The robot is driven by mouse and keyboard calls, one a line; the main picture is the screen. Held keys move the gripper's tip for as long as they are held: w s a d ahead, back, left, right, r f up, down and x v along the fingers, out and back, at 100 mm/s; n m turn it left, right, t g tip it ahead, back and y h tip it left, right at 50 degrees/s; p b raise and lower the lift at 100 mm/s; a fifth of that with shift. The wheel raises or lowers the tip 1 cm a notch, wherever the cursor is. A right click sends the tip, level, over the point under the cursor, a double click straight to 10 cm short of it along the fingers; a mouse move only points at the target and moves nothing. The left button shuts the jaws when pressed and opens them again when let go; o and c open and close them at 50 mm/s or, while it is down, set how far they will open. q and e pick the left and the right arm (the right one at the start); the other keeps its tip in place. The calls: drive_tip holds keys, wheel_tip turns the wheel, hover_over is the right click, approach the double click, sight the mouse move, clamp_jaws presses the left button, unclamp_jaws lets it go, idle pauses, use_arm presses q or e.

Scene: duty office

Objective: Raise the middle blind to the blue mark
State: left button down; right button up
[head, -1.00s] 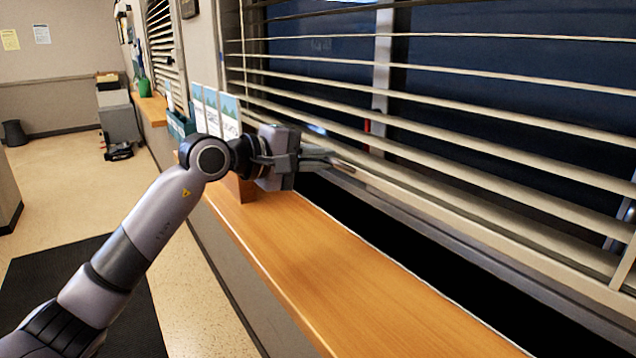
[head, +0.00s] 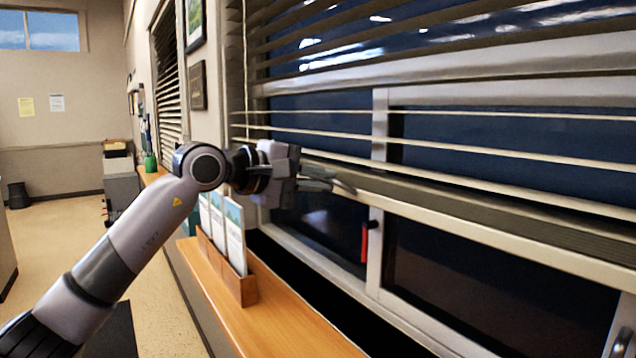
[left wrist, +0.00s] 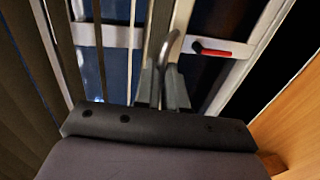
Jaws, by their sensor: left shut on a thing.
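The middle blind (head: 450,143) hangs over the dark window. Its bottom rail (head: 520,236) is well above the sill, with slats gathered close on it and wider gaps between the slats above. The exact grip point is hard to see. I cannot make out a blue mark. My right gripper is out of view.
A wooden sill (head: 285,325) runs below the window and bears a wooden holder (head: 240,288) with leaflets, under my left wrist. A red handle (head: 365,243) is on the window frame below the blind. Another blind (head: 165,75) hangs farther left. Floor at left is open.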

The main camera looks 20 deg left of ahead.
use_arm(q)
drive_tip(key=c, duration=1.2)
unclamp_jaws()
drive_tip(key=shift+a, duration=0.1)
drive_tip(key=shift+s+a, duration=0.2)
drive_tip(key=shift+s, duration=0.1)
drive_tip(key=shift+b+v, duration=1.2)
drive_tip(key=shift+v, duration=2)
drive_tip(key=shift+d+r, duration=0.1)
